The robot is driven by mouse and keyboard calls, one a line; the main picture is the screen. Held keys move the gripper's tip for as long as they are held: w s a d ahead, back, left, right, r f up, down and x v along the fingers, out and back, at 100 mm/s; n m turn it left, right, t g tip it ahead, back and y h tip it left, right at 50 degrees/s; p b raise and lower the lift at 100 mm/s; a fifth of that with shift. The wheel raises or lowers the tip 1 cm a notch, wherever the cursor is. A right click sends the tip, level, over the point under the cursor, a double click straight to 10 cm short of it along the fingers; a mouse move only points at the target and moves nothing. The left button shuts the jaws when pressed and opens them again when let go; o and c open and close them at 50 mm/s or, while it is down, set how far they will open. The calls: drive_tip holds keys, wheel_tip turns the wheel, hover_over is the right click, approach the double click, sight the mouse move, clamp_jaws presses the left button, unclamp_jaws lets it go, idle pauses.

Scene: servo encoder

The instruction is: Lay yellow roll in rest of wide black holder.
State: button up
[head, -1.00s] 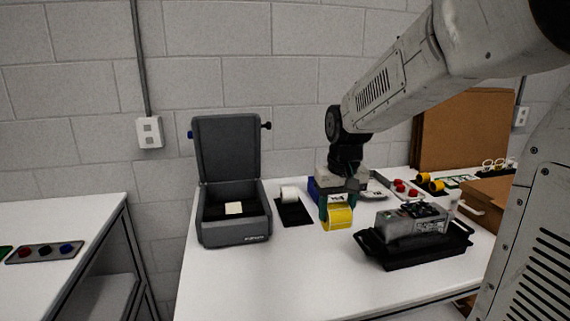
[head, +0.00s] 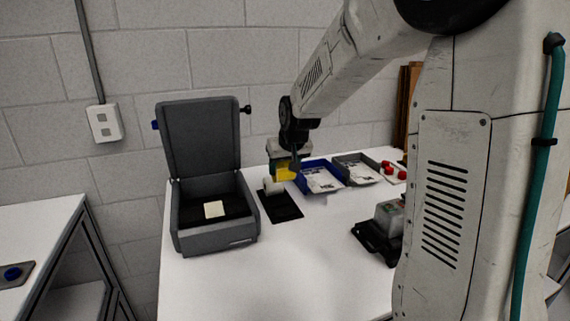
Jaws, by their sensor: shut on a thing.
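The yellow roll (head: 285,173) is in my gripper (head: 289,172), which is shut on it, above the back of the table. The wide black holder (head: 281,207) looks like a flat black plate on the table, with a white roll (head: 271,187) at its back end. The yellow roll is just right of the white roll in the picture. I cannot tell the height of the yellow roll above the table or whether it touches anything. The holder's rest is not clearly visible behind the rolls.
An open grey case (head: 213,230) with a pale block (head: 214,209) inside stands left of the holder. A blue tray (head: 323,190) and a grey tray (head: 357,176) with papers are to the right. A black tray (head: 371,243) with a device is partly hidden by my arm. The front table is clear.

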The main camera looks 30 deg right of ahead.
drive_tip(key=shift+s+f, duration=0.1)
drive_tip(key=shift+f, duration=5.2)
drive_tip(key=o, duration=1.1)
drive_tip(key=shift+s, duration=0.1)
drive_tip(key=d+v, duration=0.1)
drive_tip(key=v, duration=0.7)
drive_tip(key=shift+s+a+r+n+g+y, duration=0.3)
drive_tip(key=shift+s+a+r+g, duration=0.95)
drive_tip(key=shift+s, duration=4)
drive_tip(key=shift+s+a+r+n+g+y, duration=0.15)
drive_tip(key=shift+s+a+r+n, duration=0.3)
drive_tip(key=shift+s+a+r, duration=2.4)
drive_tip(key=shift+s+a+n+g+y, duration=0.15)
drive_tip(key=shift+s+a+n+g, duration=0.45)
drive_tip(key=shift+s+a, duration=4.35)
drive_tip(key=shift+m, duration=0.25)
drive_tip(key=s+d, duration=0.5)
drive_tip(key=shift+s+d, duration=0.2)
